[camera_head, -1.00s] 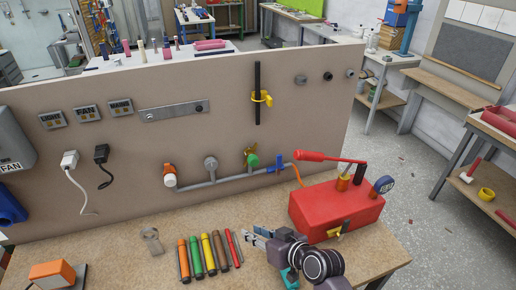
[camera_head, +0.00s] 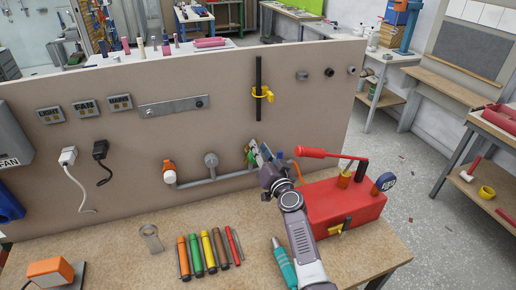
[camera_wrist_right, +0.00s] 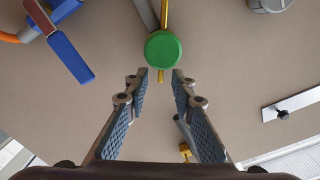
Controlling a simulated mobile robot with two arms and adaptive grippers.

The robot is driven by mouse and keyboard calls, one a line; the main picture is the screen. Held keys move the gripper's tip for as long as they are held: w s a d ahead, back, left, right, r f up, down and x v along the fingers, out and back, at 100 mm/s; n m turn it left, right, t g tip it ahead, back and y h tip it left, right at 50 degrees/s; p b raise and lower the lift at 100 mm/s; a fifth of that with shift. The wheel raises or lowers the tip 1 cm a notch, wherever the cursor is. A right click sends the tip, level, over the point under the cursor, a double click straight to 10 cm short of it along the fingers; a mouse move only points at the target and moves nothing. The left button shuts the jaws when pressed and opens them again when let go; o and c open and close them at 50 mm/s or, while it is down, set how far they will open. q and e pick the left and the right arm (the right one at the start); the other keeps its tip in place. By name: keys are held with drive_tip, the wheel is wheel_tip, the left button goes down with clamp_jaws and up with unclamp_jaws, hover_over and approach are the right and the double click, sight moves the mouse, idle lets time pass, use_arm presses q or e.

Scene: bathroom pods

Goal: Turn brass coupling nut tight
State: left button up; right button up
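The green cap (camera_wrist_right: 162,50) faces my right wrist camera. Brass-coloured parts (camera_wrist_right: 165,14) stick out behind it, above and below; I cannot tell which part is the coupling nut. In the head view only a bit of this green and brass fitting shows beside my right gripper (camera_head: 262,154), which covers most of it on the panel pipe. My right gripper is open in the wrist view (camera_wrist_right: 158,84). Its two fingers are spread with nothing between them, and the green cap lies just ahead of the tips. My left gripper is not in view.
A blue lever (camera_wrist_right: 67,57) sits beside the fitting. A red box (camera_head: 345,203) with a long red handle (camera_head: 312,153) stands close right of my right arm. Several coloured tools (camera_head: 208,252) lie on the bench to the left. An orange-white valve (camera_head: 169,172) is on the pipe.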

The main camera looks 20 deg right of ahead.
drive_tip(key=shift+w, duration=0.95)
clamp_jaws()
